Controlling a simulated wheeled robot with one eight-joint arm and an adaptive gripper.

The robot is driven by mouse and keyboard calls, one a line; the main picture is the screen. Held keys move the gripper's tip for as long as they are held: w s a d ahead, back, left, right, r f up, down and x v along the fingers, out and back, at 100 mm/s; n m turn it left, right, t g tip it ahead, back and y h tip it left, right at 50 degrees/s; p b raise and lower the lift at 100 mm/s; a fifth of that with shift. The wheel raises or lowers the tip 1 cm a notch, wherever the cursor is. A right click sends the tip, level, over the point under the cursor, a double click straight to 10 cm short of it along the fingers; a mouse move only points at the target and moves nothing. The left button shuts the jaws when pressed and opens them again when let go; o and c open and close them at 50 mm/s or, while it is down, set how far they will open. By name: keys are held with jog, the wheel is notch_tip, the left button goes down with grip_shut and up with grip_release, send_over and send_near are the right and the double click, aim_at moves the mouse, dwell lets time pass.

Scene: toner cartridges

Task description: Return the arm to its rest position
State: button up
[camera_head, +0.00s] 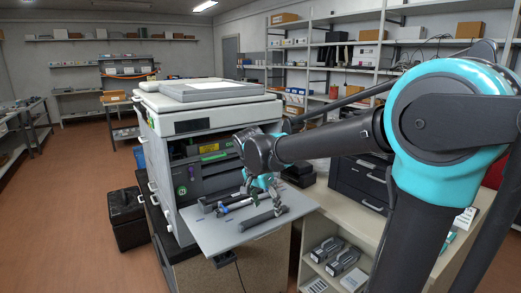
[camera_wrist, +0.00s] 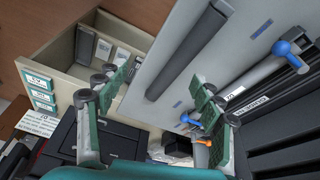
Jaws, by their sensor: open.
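My arm reaches from the right in the head view, with its elbow bent. My gripper (camera_head: 264,188) is above the grey tray (camera_head: 245,238) at the front of the copier. In the wrist view, the fingers of my gripper (camera_wrist: 155,95) are spread apart with nothing between them. A dark toner cartridge (camera_head: 262,219) lies on the tray below the gripper. It also shows in the wrist view (camera_wrist: 190,48), apart from the fingers. A part with a blue knob (camera_wrist: 285,48) shows at the right of the wrist view. The far side of the gripper is hidden.
The copier (camera_head: 205,110) stands just behind the tray with its front open. A low shelf unit (camera_head: 345,222) holding several cartridges stands to the right, with a black printer (camera_head: 360,180) on it. A black bin (camera_head: 127,215) stands left. Floor further left is clear.

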jog(key=s+d+f+n+t+y, duration=0.2)
jog(key=s+d+f+n, duration=0.5)
jog(key=s+d+f, duration=0.8)
jog(key=shift+d+f+n, duration=0.3)
jog(key=shift+d+n, duration=0.1)
jog(key=shift+d, duration=0.65)
